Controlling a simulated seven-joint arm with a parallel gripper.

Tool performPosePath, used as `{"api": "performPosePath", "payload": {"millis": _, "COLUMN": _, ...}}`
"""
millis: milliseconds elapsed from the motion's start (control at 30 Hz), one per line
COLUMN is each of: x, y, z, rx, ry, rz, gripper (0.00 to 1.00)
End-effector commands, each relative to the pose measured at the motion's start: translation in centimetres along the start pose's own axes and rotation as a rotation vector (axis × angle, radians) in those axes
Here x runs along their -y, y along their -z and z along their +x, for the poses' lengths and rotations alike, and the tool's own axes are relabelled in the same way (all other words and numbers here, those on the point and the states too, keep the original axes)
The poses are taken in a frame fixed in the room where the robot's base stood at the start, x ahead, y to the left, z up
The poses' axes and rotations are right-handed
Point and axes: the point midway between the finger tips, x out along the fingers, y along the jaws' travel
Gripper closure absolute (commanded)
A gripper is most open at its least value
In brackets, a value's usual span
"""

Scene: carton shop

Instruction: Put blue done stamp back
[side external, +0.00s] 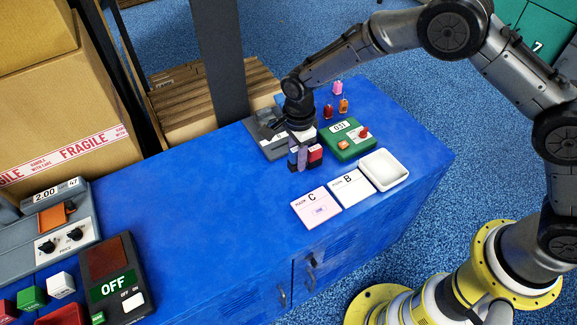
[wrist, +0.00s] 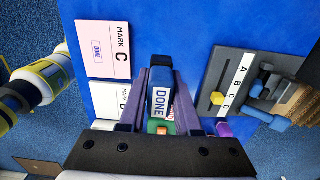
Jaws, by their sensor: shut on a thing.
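The blue stamp lettered DONE (wrist: 158,103) is between the purple fingers of my gripper (wrist: 160,82) in the wrist view, and my gripper is shut on it. In the side view my gripper (side external: 303,158) is low over the blue bench top, beside the grey slider panel (side external: 266,132).
A white MARK B card (side external: 350,188) and white tray (side external: 384,169) lie right of the pink card. Small tags stand behind. The bench's left middle is clear, near an OFF panel (side external: 110,277).

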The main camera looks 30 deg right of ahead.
Motion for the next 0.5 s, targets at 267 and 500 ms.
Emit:
{"api": "performPosePath", "payload": {"millis": 267, "x": 1.9, "y": -0.9, "z": 2.4, "rx": 0.001, "ry": 0.002, "rz": 0.0, "gripper": 1.0}}
{"api": "performPosePath", "payload": {"millis": 500, "x": 2.4, "y": -1.1, "z": 4.3, "rx": 0.0, "ry": -0.001, "rz": 0.0, "gripper": 1.0}}
